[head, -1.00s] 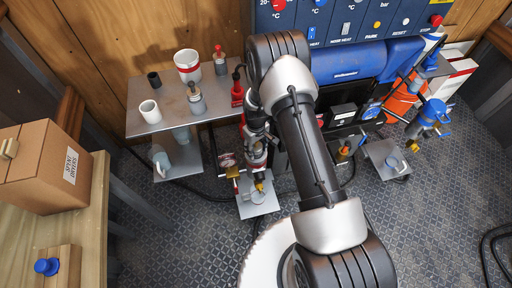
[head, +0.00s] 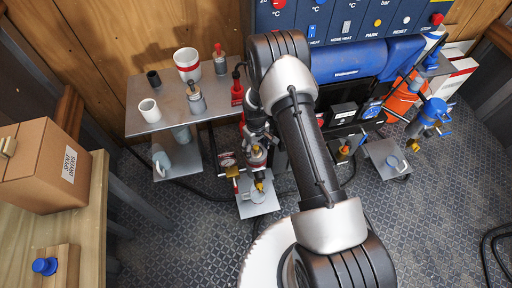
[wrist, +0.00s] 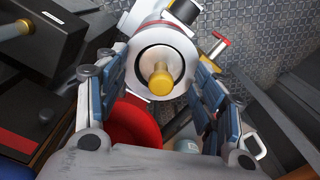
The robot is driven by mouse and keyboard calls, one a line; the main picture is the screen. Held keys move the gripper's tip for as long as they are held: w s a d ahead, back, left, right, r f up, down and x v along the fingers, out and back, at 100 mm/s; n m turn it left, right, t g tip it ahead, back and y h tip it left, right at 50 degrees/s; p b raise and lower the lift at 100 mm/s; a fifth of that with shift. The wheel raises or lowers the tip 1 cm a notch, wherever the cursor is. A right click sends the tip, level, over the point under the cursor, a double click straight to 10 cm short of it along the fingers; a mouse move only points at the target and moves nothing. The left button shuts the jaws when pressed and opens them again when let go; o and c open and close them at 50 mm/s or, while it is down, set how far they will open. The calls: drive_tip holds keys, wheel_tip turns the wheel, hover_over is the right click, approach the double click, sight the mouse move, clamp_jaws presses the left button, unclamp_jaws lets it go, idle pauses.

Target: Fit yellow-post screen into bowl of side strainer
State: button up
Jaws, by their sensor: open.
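In the wrist view, a yellow post (wrist: 160,80) stands up from the middle of a pale grey disc, which I take to be the screen (wrist: 177,65). The disc lies inside a dark ring within the white round rim of the strainer bowl (wrist: 190,48). How deep it sits cannot be told. My gripper (wrist: 163,92) is open, with one blue-padded finger on each side of the post, touching nothing that I can see. In the head view, my gripper (head: 257,135) is over the white and red strainer body (head: 257,158), and the post is hidden.
A red round part (wrist: 132,122) lies close below the bowl in the wrist view. A grey shelf (head: 220,115) with several cups and posts stands left of my arm. A pressure gauge (head: 228,160) is near the strainer. A blue-handled fitting (head: 432,112) is at right.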

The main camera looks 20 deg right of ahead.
drive_tip(key=s+r+m+t+p, duration=0.1)
drive_tip(key=s+r+p, duration=0.15)
drive_tip(key=r, duration=1.65)
drive_tip(key=s+r+m+t+p, duration=0.1)
drive_tip(key=s+r+p, duration=0.15)
drive_tip(key=r, duration=1.65)
drive_tip(key=s+r+m+t, duration=0.1)
drive_tip(key=s+r, duration=0.5)
drive_tip(key=s, duration=0.5)
drive_tip(key=s+r+m+t, duration=0.1)
drive_tip(key=s+r, duration=0.5)
drive_tip(key=s, duration=0.5)
drive_tip(key=shift+s+r+t+b, duration=0.25)
drive_tip(key=shift+s+t+b, duration=0.05)
drive_tip(key=shift+s+b, duration=0.1)
drive_tip(key=shift+c, duration=0.4)
